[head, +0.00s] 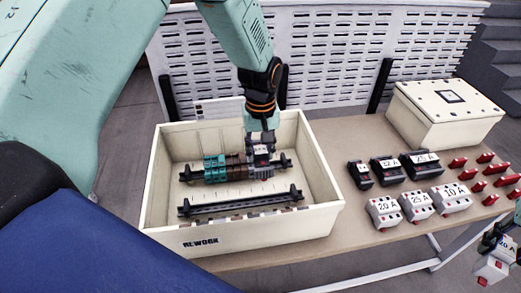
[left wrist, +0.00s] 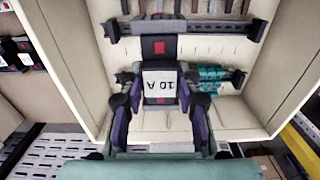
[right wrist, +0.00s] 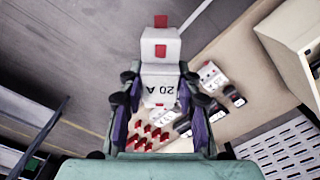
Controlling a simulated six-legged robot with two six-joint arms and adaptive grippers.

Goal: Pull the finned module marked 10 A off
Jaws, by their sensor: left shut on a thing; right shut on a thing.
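My left gripper (head: 261,139) reaches down into the cream box marked REWORK (head: 236,249). It is shut on the module marked 10 A (left wrist: 160,85), which has a pale label, black ends and red squares. That module is at the right end of a row of teal and brown modules (head: 226,167) on the back rail (head: 192,177). I cannot tell whether it still touches the rail. My right gripper (right wrist: 160,95), at the right edge of the head view, is shut on a white module marked 20 A (right wrist: 158,70), held out in front of the table.
A second, bare rail (head: 240,204) lies at the front of the box. On the table to the right stand black modules (head: 387,170), white modules (head: 416,206) and several red pieces (head: 479,186). A closed cream case (head: 452,117) stands behind them.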

